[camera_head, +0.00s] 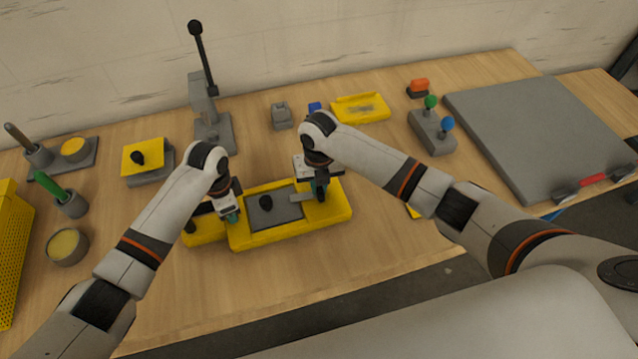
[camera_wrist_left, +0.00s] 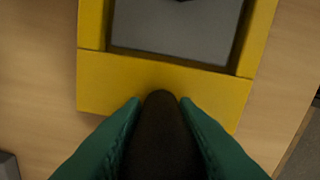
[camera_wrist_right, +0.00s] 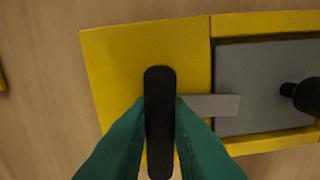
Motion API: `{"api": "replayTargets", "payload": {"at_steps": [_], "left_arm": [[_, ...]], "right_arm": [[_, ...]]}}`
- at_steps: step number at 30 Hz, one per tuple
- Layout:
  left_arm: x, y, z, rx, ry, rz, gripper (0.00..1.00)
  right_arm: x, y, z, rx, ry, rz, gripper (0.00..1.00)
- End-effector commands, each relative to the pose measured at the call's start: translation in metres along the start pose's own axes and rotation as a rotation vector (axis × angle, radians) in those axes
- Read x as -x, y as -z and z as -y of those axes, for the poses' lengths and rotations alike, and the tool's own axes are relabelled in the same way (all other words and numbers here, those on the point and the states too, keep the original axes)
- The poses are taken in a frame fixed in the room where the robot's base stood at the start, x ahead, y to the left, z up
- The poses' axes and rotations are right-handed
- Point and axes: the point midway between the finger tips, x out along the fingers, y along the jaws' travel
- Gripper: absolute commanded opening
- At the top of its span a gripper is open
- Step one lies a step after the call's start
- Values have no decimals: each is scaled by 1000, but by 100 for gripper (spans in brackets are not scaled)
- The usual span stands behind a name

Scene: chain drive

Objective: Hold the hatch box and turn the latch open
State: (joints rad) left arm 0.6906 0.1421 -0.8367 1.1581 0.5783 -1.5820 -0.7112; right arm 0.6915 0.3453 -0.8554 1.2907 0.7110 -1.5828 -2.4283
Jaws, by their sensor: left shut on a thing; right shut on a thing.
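The yellow hatch box (camera_head: 290,232) sits on the bench, with a grey hatch panel (camera_head: 285,212) and a black knob (camera_head: 265,202) on it. My left gripper (camera_head: 232,217) is shut on a dark rounded handle (camera_wrist_left: 160,135) at the box's left end. My right gripper (camera_head: 320,192) is shut on the black latch handle (camera_wrist_right: 160,110) at the right end. The grey latch bar (camera_wrist_right: 215,104) reaches from under that handle over the edge of the hatch panel, so it lies across the hatch. The fingers hide part of both handles.
A grey lever stand (camera_head: 205,110) is behind the box. A yellow tray (camera_head: 360,108) and a grey base with green and blue knobs (camera_head: 433,132) are at the back right. A large grey panel (camera_head: 545,135) lies at the right. Bench in front of the box is clear.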

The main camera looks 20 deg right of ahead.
Motion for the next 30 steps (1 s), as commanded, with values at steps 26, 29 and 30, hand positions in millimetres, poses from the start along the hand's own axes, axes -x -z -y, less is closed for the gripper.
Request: {"api": "replayTargets", "payload": {"at_steps": [26, 29, 30], "left_arm": [[0, 3, -2, 7, -2, -4, 0], [0, 3, -2, 8, -2, -4, 0], [0, 3, -2, 8, -2, -5, 0]], "right_arm": [[0, 0, -3, -788, -6, 0, 0], [0, 0, -4, -884, -7, 0, 0], [0, 0, -4, -922, -7, 0, 0]]}}
